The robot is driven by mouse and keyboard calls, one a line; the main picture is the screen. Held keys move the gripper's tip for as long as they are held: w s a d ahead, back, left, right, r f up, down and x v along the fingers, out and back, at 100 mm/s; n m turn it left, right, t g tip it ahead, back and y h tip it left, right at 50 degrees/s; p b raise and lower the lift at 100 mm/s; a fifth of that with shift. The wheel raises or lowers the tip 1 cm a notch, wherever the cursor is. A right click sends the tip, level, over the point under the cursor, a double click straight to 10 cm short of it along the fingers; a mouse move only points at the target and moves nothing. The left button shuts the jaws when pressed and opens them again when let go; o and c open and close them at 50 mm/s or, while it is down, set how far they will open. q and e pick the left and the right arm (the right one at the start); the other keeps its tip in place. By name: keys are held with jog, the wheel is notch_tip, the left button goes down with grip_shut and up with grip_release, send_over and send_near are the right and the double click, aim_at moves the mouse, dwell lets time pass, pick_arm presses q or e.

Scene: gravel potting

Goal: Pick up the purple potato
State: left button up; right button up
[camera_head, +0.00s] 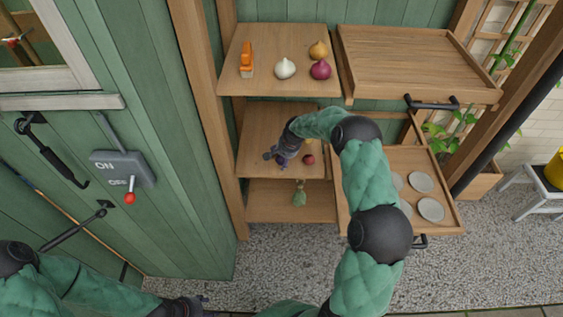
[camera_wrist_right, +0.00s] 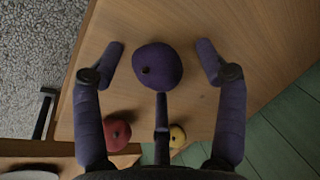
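The purple potato (camera_wrist_right: 157,66) is a dark, round lump lying on a wooden shelf board in the right wrist view. My right gripper (camera_wrist_right: 162,62) is open around it, one finger to each side with gaps, and a middle finger just below it in the picture. In the head view my right gripper (camera_head: 277,155) reaches onto the middle shelf (camera_head: 258,120), and the potato cannot be told apart from the dark fingers there. My left gripper (camera_head: 190,306) is at the bottom edge of the head view, and its fingers are unclear.
A red vegetable (camera_wrist_right: 117,134) and a yellow one (camera_wrist_right: 177,136) lie near the potato. The top shelf (camera_head: 262,42) holds an orange item, a garlic bulb and onions. Right of the shelves is a tray of grey discs (camera_head: 431,209). A green wall stands on the left.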

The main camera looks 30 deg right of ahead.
jog(key=shift+c, duration=0.3)
jog(key=c, duration=1.1)
jog(key=shift+r, duration=0.2)
